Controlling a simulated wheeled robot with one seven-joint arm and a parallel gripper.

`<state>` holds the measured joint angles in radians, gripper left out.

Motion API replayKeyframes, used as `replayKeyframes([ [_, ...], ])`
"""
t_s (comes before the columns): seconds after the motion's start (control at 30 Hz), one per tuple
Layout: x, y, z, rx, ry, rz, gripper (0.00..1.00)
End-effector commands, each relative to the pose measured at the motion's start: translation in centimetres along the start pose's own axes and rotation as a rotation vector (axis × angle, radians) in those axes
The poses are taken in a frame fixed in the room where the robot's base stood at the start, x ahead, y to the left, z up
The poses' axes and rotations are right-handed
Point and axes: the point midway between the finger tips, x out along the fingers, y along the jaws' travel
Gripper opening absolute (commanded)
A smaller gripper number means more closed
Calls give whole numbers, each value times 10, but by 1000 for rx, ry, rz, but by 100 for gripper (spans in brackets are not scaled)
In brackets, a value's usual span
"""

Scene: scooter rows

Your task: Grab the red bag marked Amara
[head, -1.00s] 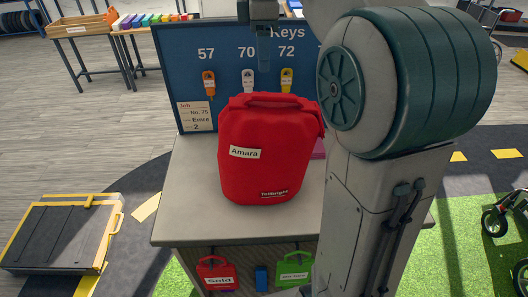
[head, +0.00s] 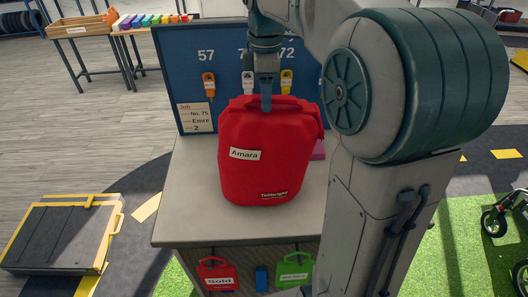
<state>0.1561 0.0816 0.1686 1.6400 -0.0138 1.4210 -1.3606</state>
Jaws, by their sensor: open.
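The red bag (head: 268,165) with the white label "Amara" stands upright on the grey counter (head: 190,215) in front of the blue key board. It has a carry handle (head: 285,102) across its top. My gripper (head: 266,104) points down at the bag's top, with the near finger in front of the handle. The other finger is hidden, so I cannot tell from the picture whether the jaws straddle the handle. My gripper is open.
The blue board (head: 175,75) with hanging key tags stands close behind the bag. A red pouch (head: 217,275) and a green pouch (head: 294,270) hang on the counter's front. A dark pink item (head: 318,150) lies right of the bag. My arm hides the counter's right side.

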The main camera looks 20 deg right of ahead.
Motion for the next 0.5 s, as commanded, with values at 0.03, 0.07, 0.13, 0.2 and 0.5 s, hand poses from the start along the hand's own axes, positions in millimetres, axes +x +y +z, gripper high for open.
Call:
replayKeyframes([
  [0.03, 0, 0, 0, 0, 0, 0, 45],
  [0.07, 0, 0, 0, 0, 0, 0, 45],
  [0.13, 0, 0, 0, 0, 0, 0, 29],
  [0.2, 0, 0, 0, 0, 0, 0, 9],
  [0.5, -1, 0, 0, 0, 0, 1, 0],
])
